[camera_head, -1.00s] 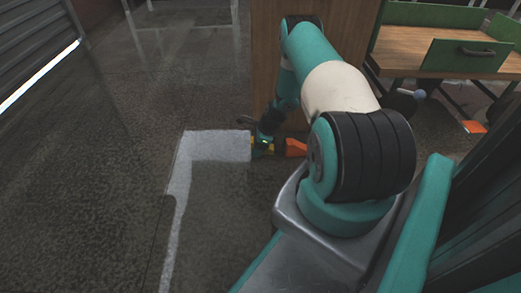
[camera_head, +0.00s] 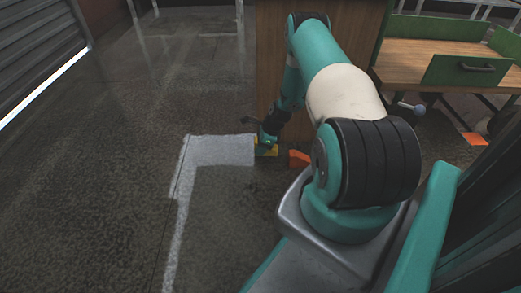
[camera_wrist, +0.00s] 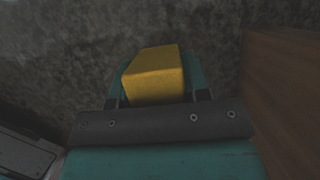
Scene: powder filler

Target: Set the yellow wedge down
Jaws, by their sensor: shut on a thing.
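The yellow wedge (camera_wrist: 153,77) is between the fingers of my gripper (camera_wrist: 158,88) in the wrist view, with a teal finger on each side of it. In the head view my gripper (camera_head: 266,143) is low, close to the floor at the right end of the white floor marking, and the yellow wedge (camera_head: 263,152) shows as a small patch under it. I cannot tell whether the wedge touches the floor.
An orange block (camera_head: 299,158) lies on the floor just right of my gripper. A wooden cabinet side (camera_head: 268,65) stands close behind. A white painted marking (camera_head: 220,150) lies to the left. A wooden bench (camera_head: 440,60) stands at right. The floor at left is clear.

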